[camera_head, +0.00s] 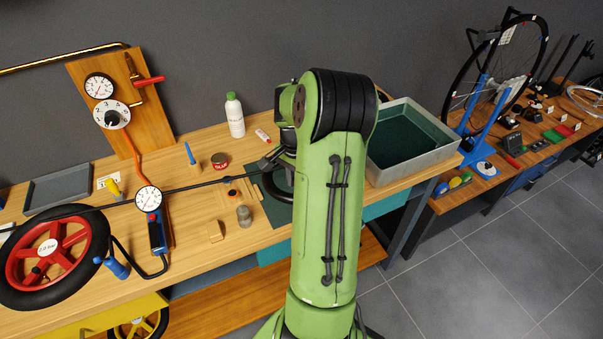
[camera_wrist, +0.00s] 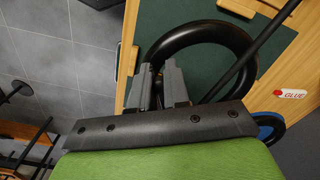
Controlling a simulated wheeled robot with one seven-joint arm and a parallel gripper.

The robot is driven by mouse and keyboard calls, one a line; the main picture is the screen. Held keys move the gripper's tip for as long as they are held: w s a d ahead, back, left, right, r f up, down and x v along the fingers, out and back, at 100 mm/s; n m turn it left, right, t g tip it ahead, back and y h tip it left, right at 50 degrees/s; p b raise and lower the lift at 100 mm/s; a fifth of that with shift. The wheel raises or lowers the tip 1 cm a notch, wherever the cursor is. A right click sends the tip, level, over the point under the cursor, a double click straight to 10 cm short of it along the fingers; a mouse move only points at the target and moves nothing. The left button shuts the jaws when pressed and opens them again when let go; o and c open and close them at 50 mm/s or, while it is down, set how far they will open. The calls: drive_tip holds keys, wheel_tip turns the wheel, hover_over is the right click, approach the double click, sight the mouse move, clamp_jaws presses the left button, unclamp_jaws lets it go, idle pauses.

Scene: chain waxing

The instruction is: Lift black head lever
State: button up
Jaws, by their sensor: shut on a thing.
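My gripper (camera_wrist: 158,82) is shut on a small part at the near edge of a thick black ring (camera_wrist: 185,40), and it also shows in the head view (camera_head: 270,160). The part is most likely the black head lever, but the fingers hide nearly all of it and I cannot tell its angle. The ring lies on a dark green mat (camera_wrist: 140,18). A long thin black hose (camera_head: 200,184) runs from the left to my gripper. It also shows in the wrist view (camera_wrist: 258,52), passing over the ring.
A gauge (camera_head: 149,198) and blue inflator stand left on the wooden bench. A red-rimmed wheel (camera_head: 55,256) is at the left. A glue tube (camera_head: 263,135), a white bottle (camera_head: 235,117) and a grey tub (camera_head: 415,168) are nearby. My arm hides part of the mat.

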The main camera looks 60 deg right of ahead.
drive_tip(key=shift+d+r+p, duration=0.25)
drive_tip(key=shift+r+p, duration=0.2)
drive_tip(key=shift+r, duration=0.15)
drive_tip(key=shift+d+r+p, duration=0.2)
drive_tip(key=shift+r+p, duration=0.25)
drive_tip(key=shift+r, duration=0.1)
drive_tip(key=shift+d+r, duration=0.15)
drive_tip(key=shift+d+r+p, duration=0.45)
drive_tip(key=shift+d+p, duration=0.05)
drive_tip(key=shift+p, duration=0.25)
drive_tip(key=o, duration=0.9)
drive_tip(key=shift+f, duration=0.1)
